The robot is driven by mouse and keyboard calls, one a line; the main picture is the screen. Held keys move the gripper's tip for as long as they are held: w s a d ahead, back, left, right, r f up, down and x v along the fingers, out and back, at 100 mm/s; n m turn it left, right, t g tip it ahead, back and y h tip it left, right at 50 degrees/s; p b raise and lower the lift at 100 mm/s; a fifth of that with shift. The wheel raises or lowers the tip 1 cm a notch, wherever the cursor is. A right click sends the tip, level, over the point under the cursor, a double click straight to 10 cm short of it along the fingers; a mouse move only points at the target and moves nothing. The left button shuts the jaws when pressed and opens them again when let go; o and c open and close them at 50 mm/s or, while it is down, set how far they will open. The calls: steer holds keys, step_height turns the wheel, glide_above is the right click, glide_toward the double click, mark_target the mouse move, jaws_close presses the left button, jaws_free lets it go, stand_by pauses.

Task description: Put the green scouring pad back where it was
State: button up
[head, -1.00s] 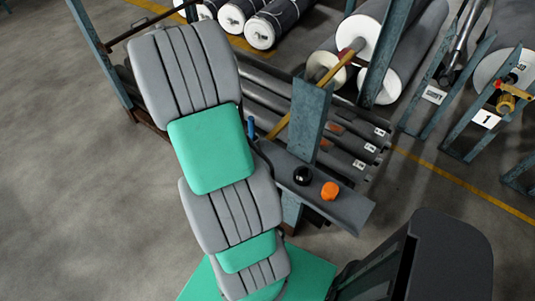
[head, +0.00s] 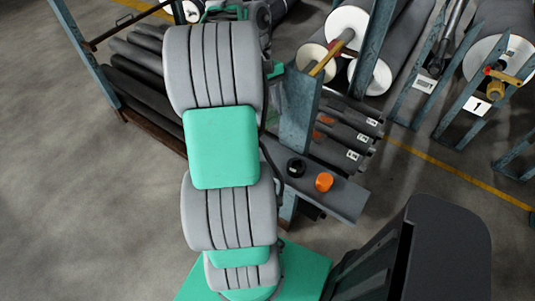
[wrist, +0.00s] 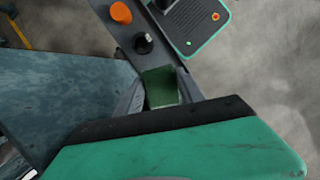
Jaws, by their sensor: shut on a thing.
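The green scouring pad (wrist: 161,88) shows in the wrist view as a dark green block between the two grey fingers. My gripper (wrist: 160,84) is shut on it. Pad and fingers are at the near end of a narrow grey ledge (wrist: 133,32) in that view; I cannot tell whether the pad touches it. The ledge also shows in the head view (head: 345,202), right of my arm. In the head view my arm hides the ledge's far end, and I cannot make out the pad there.
A black knob-like object (head: 296,168) and an orange one (head: 324,182) stand on the ledge. A blue-grey steel post (head: 297,112) rises beside it and fills the wrist view's left side (wrist: 65,100). Grey rolls (head: 345,130) lie in racks behind. Open floor (head: 80,210) lies left.

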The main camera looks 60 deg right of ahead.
step_height(320, 180, down, 17)
steer(key=shift+r+b, duration=0.1)
steer(key=shift+b, duration=1.1)
steer(key=o, duration=1.2)
